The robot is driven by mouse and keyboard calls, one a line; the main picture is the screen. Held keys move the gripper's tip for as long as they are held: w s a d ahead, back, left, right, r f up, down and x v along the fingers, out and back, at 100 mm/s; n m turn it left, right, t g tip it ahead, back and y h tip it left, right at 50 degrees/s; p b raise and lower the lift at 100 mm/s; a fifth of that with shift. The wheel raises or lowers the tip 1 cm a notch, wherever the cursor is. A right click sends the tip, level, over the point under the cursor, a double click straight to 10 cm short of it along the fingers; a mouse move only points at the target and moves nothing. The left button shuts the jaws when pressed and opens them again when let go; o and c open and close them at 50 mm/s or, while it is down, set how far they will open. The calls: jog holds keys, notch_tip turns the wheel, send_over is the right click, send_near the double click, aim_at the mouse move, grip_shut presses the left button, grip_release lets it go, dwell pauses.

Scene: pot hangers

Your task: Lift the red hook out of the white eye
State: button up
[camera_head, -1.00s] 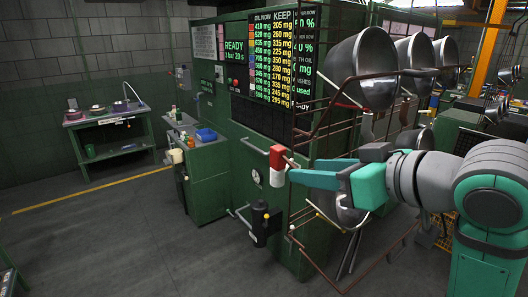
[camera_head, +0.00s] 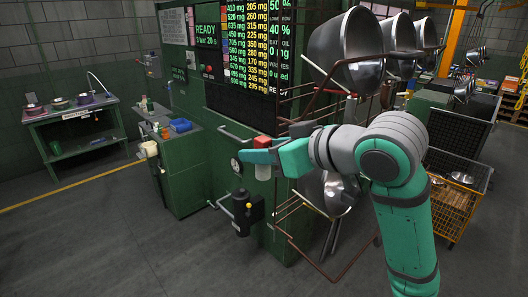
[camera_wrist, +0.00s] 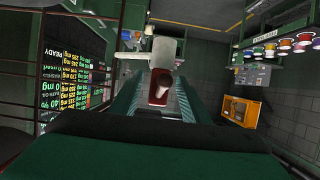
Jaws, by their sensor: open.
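The red hook (camera_head: 264,142) shows as a small red block at the end of a thin bar beside the green cabinet. A white piece (camera_head: 263,172), probably the white eye, shows just below it. My gripper (camera_head: 258,157) is at this spot and its teal finger hides the part between red and white. In the wrist view the red hook (camera_wrist: 159,87) lies between my two open fingers (camera_wrist: 160,95), with a pale stub on it. The white piece (camera_wrist: 160,53) is just beyond it. I cannot tell whether the fingers touch the red hook, or how hook and eye engage.
Large steel pans (camera_head: 345,48) hang on a brown rod rack (camera_head: 300,95) close to my arm. A black device (camera_head: 242,212) sticks out from the green cabinet below. A yellow crate (camera_head: 452,208) stands at right. The floor at left is open.

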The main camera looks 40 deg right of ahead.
jog(key=shift+x, duration=1.75)
jog(key=shift+w+r, duration=0.1)
jog(key=shift+r, duration=0.05)
grip_shut()
jog(key=shift+r, duration=0.1)
jog(key=s+a+r, duration=0.2)
jog(key=s+r, duration=0.2)
jog(key=r, duration=0.4)
jog(key=s+a+r, duration=0.1)
jog(key=s+r, duration=0.1)
jog(key=s, duration=0.7)
jog(key=s+a+r, duration=0.2)
jog(key=s, duration=0.7)
jog(key=shift+s+r, duration=0.35)
jog(key=shift+r, duration=0.05)
